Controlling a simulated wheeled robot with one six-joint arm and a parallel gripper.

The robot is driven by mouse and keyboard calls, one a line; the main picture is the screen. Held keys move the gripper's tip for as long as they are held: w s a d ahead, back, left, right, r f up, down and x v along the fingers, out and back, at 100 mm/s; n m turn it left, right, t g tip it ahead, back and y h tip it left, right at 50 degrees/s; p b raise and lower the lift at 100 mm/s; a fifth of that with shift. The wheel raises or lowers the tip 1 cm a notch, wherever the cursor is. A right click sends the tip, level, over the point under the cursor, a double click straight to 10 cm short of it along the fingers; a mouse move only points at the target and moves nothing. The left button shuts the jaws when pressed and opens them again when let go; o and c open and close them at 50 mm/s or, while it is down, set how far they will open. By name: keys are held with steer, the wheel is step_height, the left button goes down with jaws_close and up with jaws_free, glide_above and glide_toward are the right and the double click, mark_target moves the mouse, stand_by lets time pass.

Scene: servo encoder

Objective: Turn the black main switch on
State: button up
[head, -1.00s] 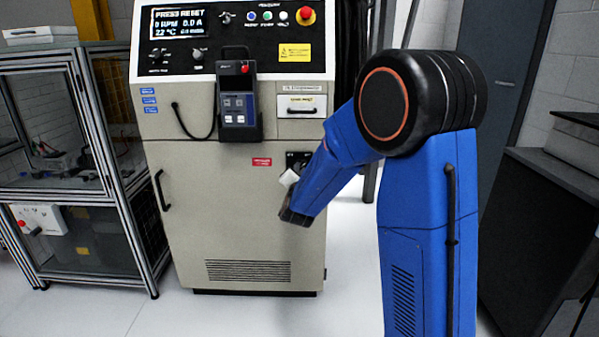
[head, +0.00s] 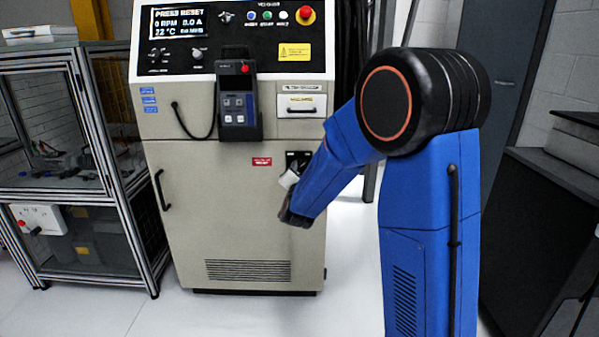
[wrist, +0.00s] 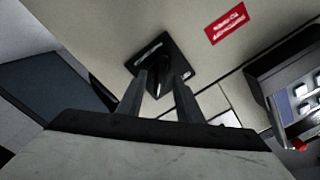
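The black main switch is on a square black plate on the beige cabinet front; in the head view the plate (head: 298,156) shows only in part above my arm. In the wrist view the switch plate (wrist: 176,58) is tilted, with a dark knob (wrist: 158,88) at its middle. My gripper (wrist: 160,82) has its two fingers apart, one on each side of the knob as seen from the wrist; light gaps show beside the knob. Contact cannot be told. In the head view my gripper's pale body (head: 289,179) shows, but its fingertips are hidden.
The beige cabinet (head: 235,230) carries a hanging pendant (head: 238,100), a drawer (head: 301,104) and a red label (head: 261,161) near the switch. A red emergency button (head: 306,14) is on top. A framed glass enclosure (head: 65,140) stands left. White floor is free in front.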

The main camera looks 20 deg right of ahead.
steer(key=v, duration=1.6)
steer(key=shift+s+a, duration=0.15)
steer(key=shift+s, duration=0.2)
steer(key=shift+r, duration=0.1)
steer(key=s+a+n+g+y, duration=0.4)
steer(key=s+n+g+y, duration=0.35)
steer(key=s, duration=0.55)
steer(key=s+d+f+n+g, duration=0.1)
steer(key=s+d+n+g, duration=0.1)
steer(key=s, duration=0.8)
steer(key=s+d+f+n+g+h, duration=0.1)
steer(key=s+d+f+n+g, duration=0.1)
steer(key=s, duration=0.9)
steer(key=shift+s+d+f+n+g, duration=0.25)
steer(key=shift+d+n+g, duration=0.1)
steer(key=shift+d+n, duration=0.6)
steer(key=shift+d, duration=0.1)
